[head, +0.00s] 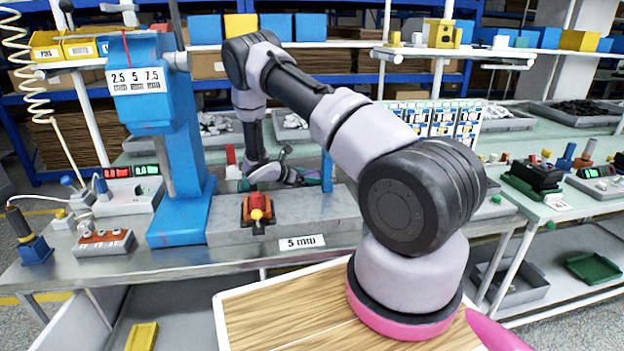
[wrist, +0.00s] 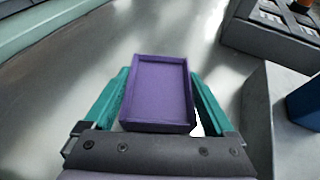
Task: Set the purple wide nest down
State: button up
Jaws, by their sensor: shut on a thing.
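The purple wide nest (wrist: 160,90) is a shallow rectangular tray with a raised rim, empty inside. In the wrist view it sits between the two teal fingers of my gripper (wrist: 159,74), which are shut on its sides. Bare, shiny grey metal bench (wrist: 60,85) shows around the nest; I cannot tell how high the nest is above it. In the head view my gripper (head: 308,177) is behind the grey block labelled 5 mm, and the nest is mostly hidden there.
A blue press-like stand (head: 180,150) rises left of my gripper. The grey block (head: 320,219) carries an orange-and-red fixture (head: 257,212). In the wrist view, a dark grey unit (wrist: 270,30) is at upper right and a blue block (wrist: 306,104) at right. Open bench lies to the left.

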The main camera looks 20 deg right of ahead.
jog(key=shift+f, duration=0.25)
jog(key=o, duration=1.4)
jog(key=shift+f, duration=0.15)
